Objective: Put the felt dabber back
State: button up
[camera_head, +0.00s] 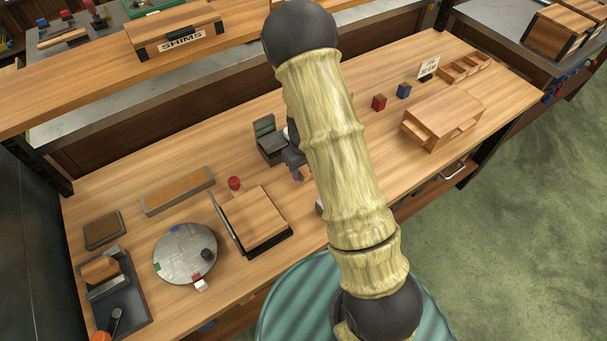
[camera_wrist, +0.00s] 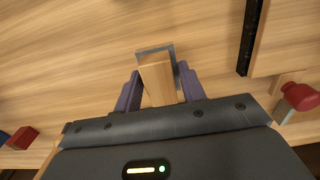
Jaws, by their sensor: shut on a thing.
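My gripper (camera_wrist: 159,72) is shut on a pale wooden piece with a grey band at its far end. I take this piece to be the felt dabber (camera_wrist: 157,86). Its two purple fingers press on both sides of the wood. Bare wooden tabletop lies beyond it in the wrist view; I cannot tell its height above the table. In the head view my arm covers most of the gripper (camera_head: 298,172), and the held piece is hidden. The gripper is just right of a dark green-grey stand (camera_head: 268,142).
A black-edged wooden board (camera_head: 262,217) and a red knob (camera_head: 234,184) are left of the gripper. A round metal plate (camera_head: 185,262) is farther left. A red block (camera_head: 379,102), a blue block (camera_head: 404,91) and a wooden drawer box (camera_head: 443,115) stand on the right.

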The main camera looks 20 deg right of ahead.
aim_at(304, 176)
jog(key=shift+f, duration=1.55)
jog(key=shift+f, duration=0.15)
jog(key=o, duration=0.9)
notch_tip(304, 176, up, 12)
jog(key=shift+r, duration=0.2)
